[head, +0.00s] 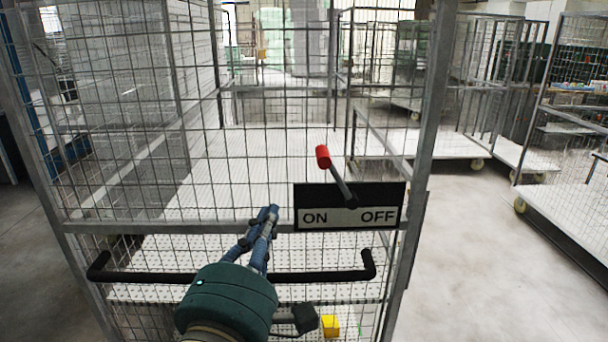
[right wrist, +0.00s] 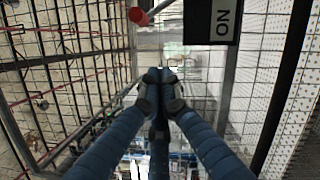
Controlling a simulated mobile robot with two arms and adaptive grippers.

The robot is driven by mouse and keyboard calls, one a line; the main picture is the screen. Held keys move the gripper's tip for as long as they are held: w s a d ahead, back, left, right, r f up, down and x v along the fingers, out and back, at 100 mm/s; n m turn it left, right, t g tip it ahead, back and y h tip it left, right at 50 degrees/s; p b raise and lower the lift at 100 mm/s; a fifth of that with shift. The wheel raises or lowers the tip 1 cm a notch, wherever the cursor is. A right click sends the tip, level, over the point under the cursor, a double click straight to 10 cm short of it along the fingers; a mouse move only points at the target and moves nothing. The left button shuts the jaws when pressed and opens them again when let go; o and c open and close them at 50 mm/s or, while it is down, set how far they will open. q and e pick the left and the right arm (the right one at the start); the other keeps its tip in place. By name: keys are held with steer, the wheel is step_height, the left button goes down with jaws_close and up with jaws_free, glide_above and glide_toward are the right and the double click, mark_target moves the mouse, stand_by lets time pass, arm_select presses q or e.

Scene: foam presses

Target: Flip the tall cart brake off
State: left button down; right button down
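The tall cart (head: 65,160) is a wire-mesh cage that fills the left and middle of the head view. Its brake lever (head: 340,183) has a red knob (head: 322,156) and leans up and left, towards the ON side of a black and white ON/OFF plate (head: 365,216). My right gripper (head: 270,210) is left of the plate and below the knob, its fingertips together and empty. In the right wrist view the closed fingertips (right wrist: 160,78) are apart from the red knob (right wrist: 138,16) and the plate (right wrist: 212,20). My left gripper is out of view.
A black handle bar (head: 320,276) crosses the cart front below the plate, close to my right gripper. A yellow piece (head: 330,325) shows low on the cart. Other mesh carts (head: 570,195) stand at the right and back. Bare floor (head: 470,260) lies right of the cart.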

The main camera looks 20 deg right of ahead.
steer(key=shift+w, duration=0.1)
steer(key=w+d+r+p, duration=0.2)
steer(key=w+d+p, duration=0.2)
steer(key=w+d, duration=0.3)
steer(key=shift+w+d+r, duration=0.25)
steer(key=shift+d+r, duration=0.15)
steer(key=shift+d, duration=0.25)
steer(key=shift+w, duration=0.15)
